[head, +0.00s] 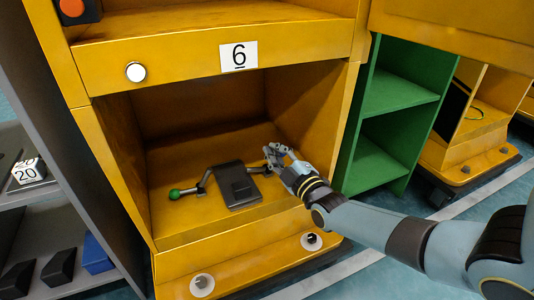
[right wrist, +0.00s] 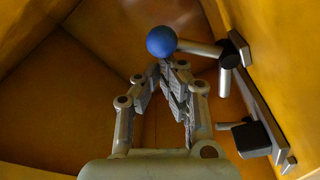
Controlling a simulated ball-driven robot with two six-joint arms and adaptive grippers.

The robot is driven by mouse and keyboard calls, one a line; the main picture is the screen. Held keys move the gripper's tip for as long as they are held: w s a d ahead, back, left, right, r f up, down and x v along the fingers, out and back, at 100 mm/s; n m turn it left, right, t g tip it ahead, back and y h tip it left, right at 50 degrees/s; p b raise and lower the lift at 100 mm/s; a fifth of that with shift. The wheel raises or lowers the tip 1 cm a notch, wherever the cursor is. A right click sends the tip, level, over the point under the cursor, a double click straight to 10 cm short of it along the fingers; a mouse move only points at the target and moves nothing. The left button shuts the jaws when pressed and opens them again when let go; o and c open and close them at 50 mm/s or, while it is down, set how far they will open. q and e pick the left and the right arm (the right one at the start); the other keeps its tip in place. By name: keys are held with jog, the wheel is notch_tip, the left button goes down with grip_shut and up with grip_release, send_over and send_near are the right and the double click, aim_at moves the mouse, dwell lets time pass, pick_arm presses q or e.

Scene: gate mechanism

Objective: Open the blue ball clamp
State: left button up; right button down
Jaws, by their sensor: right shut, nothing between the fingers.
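The blue ball (right wrist: 161,41) sits on the end of a grey rod in the right wrist view. The rod runs to a dark joint on the clamp's arm. My right gripper (right wrist: 172,66) is shut and empty, its fingertips right by the ball; I cannot tell whether they touch. In the head view my right gripper (head: 275,152) is at the right end of the dark clamp mechanism (head: 238,185), and the blue ball cannot be made out there. A green ball (head: 174,194) is on the clamp's left arm. My left gripper is not in view.
The clamp lies inside an orange compartment under a "6" label (head: 238,56), with walls close on both sides. A green shelf (head: 385,115) stands to the right. A grey shelf (head: 50,210) with dark blocks is at the left.

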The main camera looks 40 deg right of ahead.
jog(key=shift+d, duration=0.2)
jog(key=shift+s+d+f, duration=0.1)
jog(key=shift+d, duration=0.2)
dwell(0.5)
